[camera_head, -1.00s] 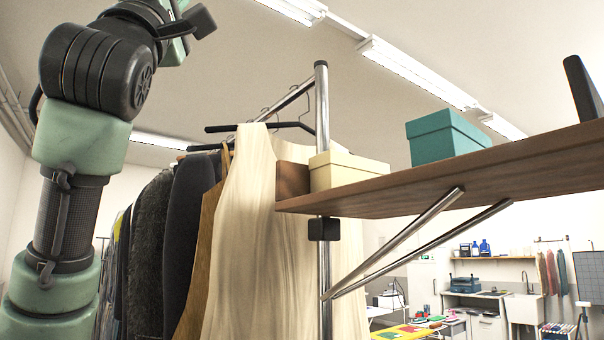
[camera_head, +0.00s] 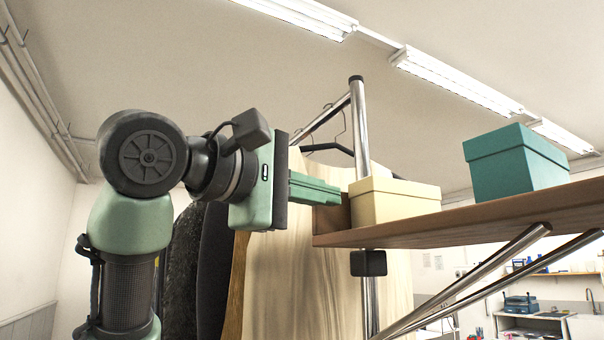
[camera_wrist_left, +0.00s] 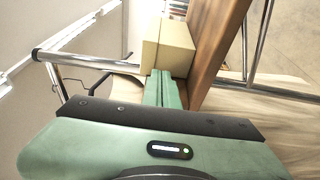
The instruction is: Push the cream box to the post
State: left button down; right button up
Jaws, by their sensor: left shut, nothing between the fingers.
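The cream box (camera_head: 395,203), lidded and upright, sits on the wooden shelf (camera_head: 470,222) near its left end. It also shows in the wrist view (camera_wrist_left: 169,46). The chrome post (camera_head: 359,125) rises behind the box's left part in the head view; I cannot tell the gap between them. My left gripper (camera_head: 338,194) is shut and empty, its fingers level and pointing right at the box's left side. In the wrist view the fingertips (camera_wrist_left: 163,74) meet the box's edge; contact is unclear. My right gripper is not in view.
A brown block (camera_head: 330,218) stands at the shelf's left end, beside the cream box and partly behind my fingers. A teal box (camera_head: 514,162) stands farther right on the shelf. Garments (camera_head: 310,270) hang below the fingers. Shelf surface lies bare between the two boxes.

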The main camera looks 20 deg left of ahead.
aim_at(362, 200)
pick_arm(q)
jog(key=p+x, duration=0.1)
jog(key=x, duration=0.2)
jog(key=shift+w+d, duration=0.1)
jog(key=shift+w, duration=0.15)
jog(key=shift+w+d+f, duration=0.1)
jog(key=shift+w+d, duration=0.15)
jog(key=shift+d, duration=0.3)
jog(key=shift+w+d, duration=0.2)
jog(key=shift+d, duration=0.35)
jog(key=shift+a, duration=0.15)
